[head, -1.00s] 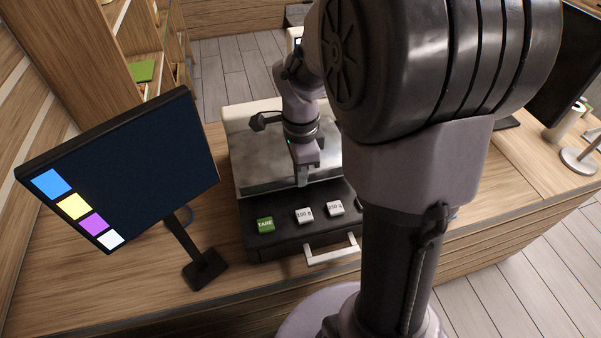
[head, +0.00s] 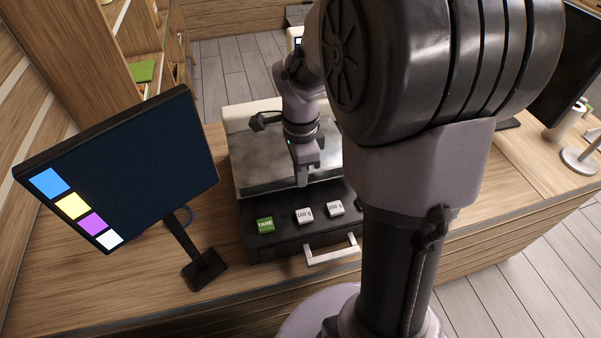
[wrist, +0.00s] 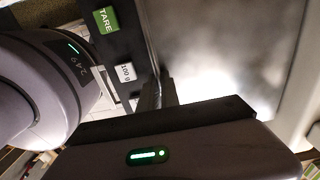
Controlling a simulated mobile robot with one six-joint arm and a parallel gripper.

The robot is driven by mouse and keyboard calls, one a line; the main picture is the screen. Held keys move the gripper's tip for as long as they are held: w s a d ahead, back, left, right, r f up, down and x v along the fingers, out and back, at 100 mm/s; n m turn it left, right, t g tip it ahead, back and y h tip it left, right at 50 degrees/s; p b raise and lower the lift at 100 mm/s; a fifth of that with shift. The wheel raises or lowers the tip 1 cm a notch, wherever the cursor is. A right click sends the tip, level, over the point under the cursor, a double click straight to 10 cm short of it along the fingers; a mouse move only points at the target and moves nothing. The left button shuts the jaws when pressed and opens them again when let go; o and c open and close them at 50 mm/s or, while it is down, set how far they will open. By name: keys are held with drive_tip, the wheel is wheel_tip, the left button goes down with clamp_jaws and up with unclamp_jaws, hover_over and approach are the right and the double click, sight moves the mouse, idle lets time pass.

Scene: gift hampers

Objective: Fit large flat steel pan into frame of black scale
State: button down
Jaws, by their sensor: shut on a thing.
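The large flat steel pan (head: 262,160) lies over the top of the black scale (head: 285,239), behind its row of buttons. Its blurred grey surface fills much of the wrist view (wrist: 215,50). My gripper (head: 302,180) points down at the pan's front edge and is shut on it, near the middle. In the wrist view the dark fingers (wrist: 160,92) meet the pan's edge beside the buttons. The scale's frame under the pan is hidden, so I cannot tell whether the pan is fully seated. My arm hides the pan's right part.
A green TARE button (head: 265,225) and white weight buttons (head: 304,215) are on the scale's front. A screen on a stand (head: 130,165) is at the left, close to the scale. A white handle (head: 332,252) sticks out in front. The wooden counter (head: 110,290) is bare at front left.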

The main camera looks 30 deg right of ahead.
drive_tip(key=shift+f+b, duration=0.85)
drive_tip(key=shift+b, duration=0.1)
idle(1.7)
drive_tip(key=c, duration=1.5)
unclamp_jaws()
drive_tip(key=shift+r, duration=0.15)
wheel_tip(320, 180, up, 7)
drive_tip(key=p, duration=0.5)
drive_tip(key=shift+p, duration=0.3)
